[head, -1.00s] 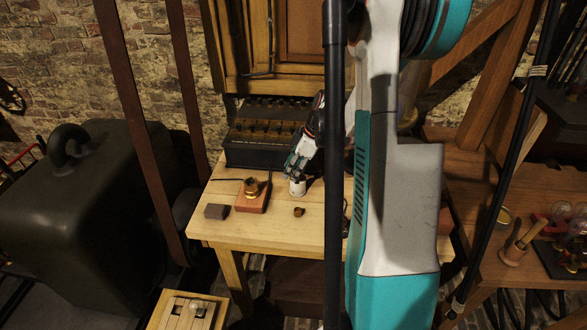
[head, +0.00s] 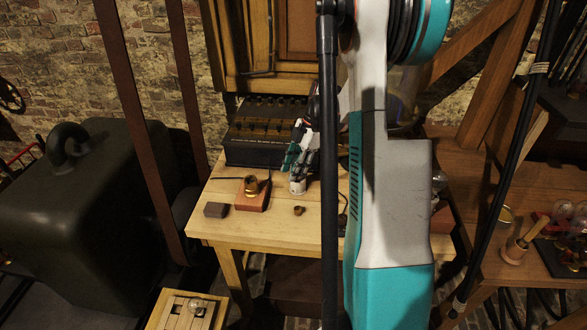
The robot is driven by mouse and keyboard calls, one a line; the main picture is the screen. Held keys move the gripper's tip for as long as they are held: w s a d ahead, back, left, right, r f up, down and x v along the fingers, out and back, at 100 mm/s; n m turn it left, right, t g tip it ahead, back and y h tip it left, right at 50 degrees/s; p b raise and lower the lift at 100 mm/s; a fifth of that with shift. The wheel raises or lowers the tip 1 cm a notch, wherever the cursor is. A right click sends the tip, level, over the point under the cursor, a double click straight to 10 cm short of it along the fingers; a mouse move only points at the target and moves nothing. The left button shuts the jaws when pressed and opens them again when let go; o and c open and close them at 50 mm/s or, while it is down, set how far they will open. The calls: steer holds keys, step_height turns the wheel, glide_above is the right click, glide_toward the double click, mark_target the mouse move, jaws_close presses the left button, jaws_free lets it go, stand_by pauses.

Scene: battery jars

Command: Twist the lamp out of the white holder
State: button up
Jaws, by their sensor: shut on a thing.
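The white holder (head: 297,187) stands upright on the wooden table, near its middle. My gripper (head: 297,170) is directly above the holder, with its fingers pointing down at the holder's top. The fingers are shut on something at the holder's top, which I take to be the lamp. The lamp itself is hidden by the fingers, so I cannot tell whether it is still seated in the holder. My arm hides part of the area right of the gripper.
On the table (head: 270,230) are a brass socket on a reddish block (head: 252,195), a dark block (head: 216,210) and a small brass piece (head: 299,211). A black battery box (head: 262,135) stands behind. Free tabletop lies in front.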

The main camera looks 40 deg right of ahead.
mark_target(294, 161)
steer(key=shift+r, duration=0.1)
stand_by(0.3)
steer(key=shift+r+p, duration=0.4)
steer(key=shift+r, duration=0.1)
steer(key=shift+r+p, duration=0.4)
steer(key=shift+r, duration=0.25)
steer(key=shift+w+r+p, duration=0.15)
steer(key=shift+r+p, duration=0.9)
steer(key=shift+r, duration=0.6)
steer(key=shift+s+d+r+p, duration=0.1)
steer(key=shift+s+r+p, duration=0.1)
steer(key=shift+r+p, duration=0.5)
steer(key=shift+r, duration=0.15)
